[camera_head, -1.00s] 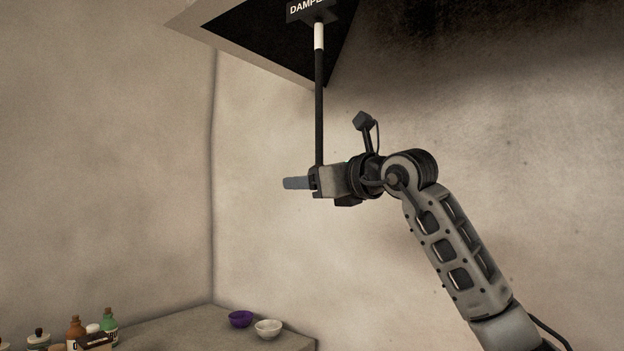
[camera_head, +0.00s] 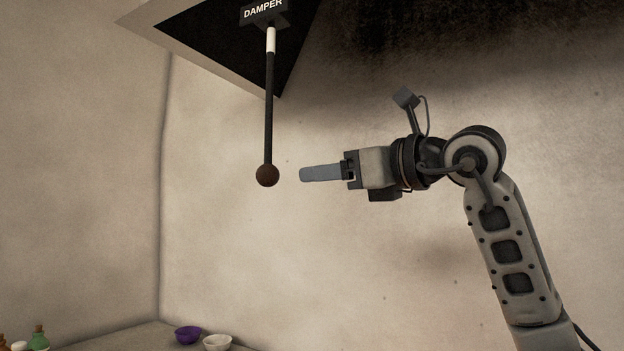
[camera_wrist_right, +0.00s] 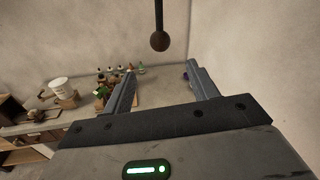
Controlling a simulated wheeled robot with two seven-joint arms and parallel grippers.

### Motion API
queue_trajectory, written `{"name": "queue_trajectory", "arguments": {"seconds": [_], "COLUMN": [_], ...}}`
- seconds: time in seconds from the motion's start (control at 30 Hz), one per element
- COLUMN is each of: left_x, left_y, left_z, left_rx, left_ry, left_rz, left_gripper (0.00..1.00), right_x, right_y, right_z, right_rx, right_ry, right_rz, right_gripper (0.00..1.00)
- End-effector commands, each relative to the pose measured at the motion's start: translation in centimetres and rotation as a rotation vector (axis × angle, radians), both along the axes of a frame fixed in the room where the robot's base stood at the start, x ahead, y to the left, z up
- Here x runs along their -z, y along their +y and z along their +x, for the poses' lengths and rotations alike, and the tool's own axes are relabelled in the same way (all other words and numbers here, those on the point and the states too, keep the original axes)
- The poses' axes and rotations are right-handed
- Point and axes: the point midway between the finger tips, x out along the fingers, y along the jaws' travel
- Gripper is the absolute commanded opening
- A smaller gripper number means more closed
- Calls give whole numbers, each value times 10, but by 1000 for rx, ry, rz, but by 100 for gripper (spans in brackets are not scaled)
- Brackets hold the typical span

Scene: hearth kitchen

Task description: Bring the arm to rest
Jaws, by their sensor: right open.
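My right gripper (camera_head: 322,173) is in the middle of the head view, its fingers pointing left. In the right wrist view its two fingers (camera_wrist_right: 163,88) stand apart with nothing between them. The damper rod (camera_head: 269,110) hangs down from a block labelled DAMPER, with a white band near its top and a brown ball knob (camera_head: 267,175) at its lower end. The knob is just left of the fingertips in the head view, with a gap between them. The knob also shows ahead of the gripper in the right wrist view (camera_wrist_right: 160,41). My left gripper is not in view.
A dark hood (camera_head: 230,40) with a pale rim is above the rod. A purple bowl (camera_head: 188,335) and a white bowl (camera_head: 217,342) sit on a counter below, with bottles (camera_head: 39,338) at the lower left. The air around my right arm looks clear.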

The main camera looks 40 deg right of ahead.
Motion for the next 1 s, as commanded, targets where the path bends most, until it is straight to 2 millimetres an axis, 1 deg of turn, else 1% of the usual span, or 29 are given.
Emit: {"name": "queue_trajectory", "arguments": {"seconds": [0.13,0.6,0.67,0.7,0.77,0.87,0.9,0.97,1.0], "left_x": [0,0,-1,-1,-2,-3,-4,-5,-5], "left_y": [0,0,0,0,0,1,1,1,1], "left_z": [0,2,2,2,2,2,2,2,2], "left_rx": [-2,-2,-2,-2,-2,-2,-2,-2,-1], "left_ry": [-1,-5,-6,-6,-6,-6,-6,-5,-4], "left_rz": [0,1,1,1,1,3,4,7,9], "left_gripper": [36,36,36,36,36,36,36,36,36], "right_x": [0,0,2,5,16,47,64,93,114], "right_y": [0,0,2,7,20,59,80,115,138], "right_z": [-4,-3,-1,2,11,32,40,49,52], "right_rx": [-1,-1,-11,-30,-82,-242,-330,-478,-581], "right_ry": [0,-1,5,11,32,90,121,178,220], "right_rz": [0,0,1,4,14,62,101,193,280], "right_gripper": [59,59,59,59,59,59,59,59,59]}}
